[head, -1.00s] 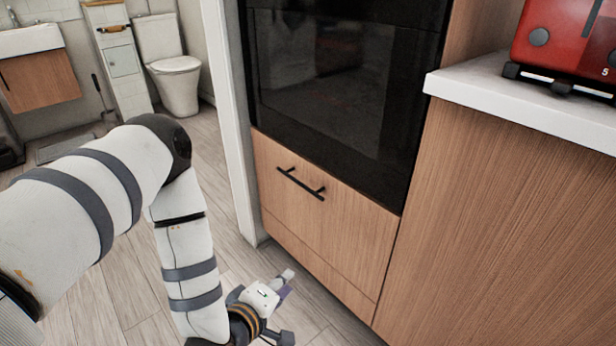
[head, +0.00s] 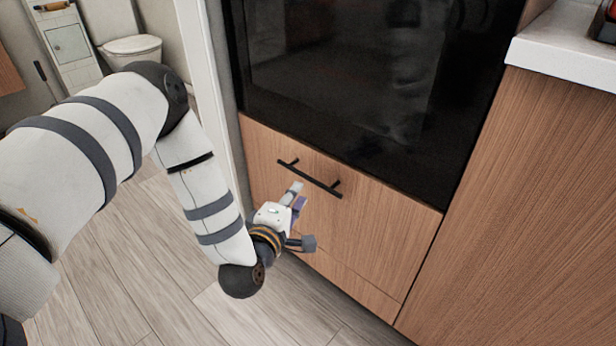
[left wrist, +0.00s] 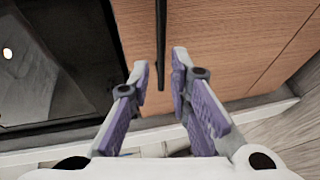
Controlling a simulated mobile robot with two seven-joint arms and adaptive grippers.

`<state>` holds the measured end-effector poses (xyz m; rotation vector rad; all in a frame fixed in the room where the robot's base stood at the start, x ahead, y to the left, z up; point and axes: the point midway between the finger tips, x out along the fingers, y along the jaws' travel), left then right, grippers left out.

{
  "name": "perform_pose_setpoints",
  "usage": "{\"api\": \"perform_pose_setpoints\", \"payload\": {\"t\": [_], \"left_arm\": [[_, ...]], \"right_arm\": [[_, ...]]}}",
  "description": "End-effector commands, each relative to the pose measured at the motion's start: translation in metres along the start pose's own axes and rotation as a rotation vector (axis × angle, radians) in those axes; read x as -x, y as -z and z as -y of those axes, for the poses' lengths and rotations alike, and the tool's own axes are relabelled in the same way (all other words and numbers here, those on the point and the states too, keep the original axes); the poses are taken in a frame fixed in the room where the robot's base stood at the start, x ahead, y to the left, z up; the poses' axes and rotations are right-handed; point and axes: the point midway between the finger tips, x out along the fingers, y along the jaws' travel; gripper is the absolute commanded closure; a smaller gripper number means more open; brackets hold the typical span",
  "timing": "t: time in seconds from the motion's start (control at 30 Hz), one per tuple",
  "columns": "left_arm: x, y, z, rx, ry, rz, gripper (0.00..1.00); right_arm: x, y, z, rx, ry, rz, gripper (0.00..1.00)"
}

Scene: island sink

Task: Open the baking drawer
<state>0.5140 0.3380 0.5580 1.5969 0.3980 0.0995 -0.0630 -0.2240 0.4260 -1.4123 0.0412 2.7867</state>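The baking drawer (head: 370,225) is a wood-grain front below the black oven, and it is shut. Its black bar handle (head: 310,178) runs across the upper part of the front. My left gripper (head: 298,192) is just below the handle in the head view. In the left wrist view the left gripper (left wrist: 160,78) is open, its purple-padded fingers apart. The dark handle (left wrist: 161,60) shows between and beyond the fingertips there; I cannot tell whether it is inside the grasp. My right gripper is not in view.
The black oven (head: 370,90) sits directly above the drawer. A wood side panel with a white countertop (head: 570,50) stands at the right. A white door frame (head: 205,90) is at the left. Floor (head: 150,270) in front is clear. A toilet (head: 130,50) is far back.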

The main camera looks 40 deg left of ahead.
Motion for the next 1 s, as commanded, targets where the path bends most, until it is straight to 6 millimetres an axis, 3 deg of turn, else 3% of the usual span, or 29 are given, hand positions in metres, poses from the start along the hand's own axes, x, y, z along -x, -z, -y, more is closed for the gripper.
{"api": "perform_pose_setpoints", "payload": {"t": [0.2,0.4,0.7,0.8,1.0], "left_arm": [[-0.057,0.0,0.004,-0.003,0.0,0.0,0.82],[-0.085,-0.001,0.003,-0.001,0.002,0.001,0.82],[-0.09,0.0,0.001,-0.001,0.002,0.001,0.82],[-0.09,0.0,0.001,-0.001,0.002,0.001,1.0],[-0.09,0.0,0.001,-0.001,0.002,0.001,1.0]], "right_arm": [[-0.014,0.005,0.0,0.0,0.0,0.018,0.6],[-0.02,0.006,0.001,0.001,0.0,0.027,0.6],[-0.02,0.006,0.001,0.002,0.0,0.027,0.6],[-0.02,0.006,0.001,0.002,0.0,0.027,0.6],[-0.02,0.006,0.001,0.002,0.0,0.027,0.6]]}}
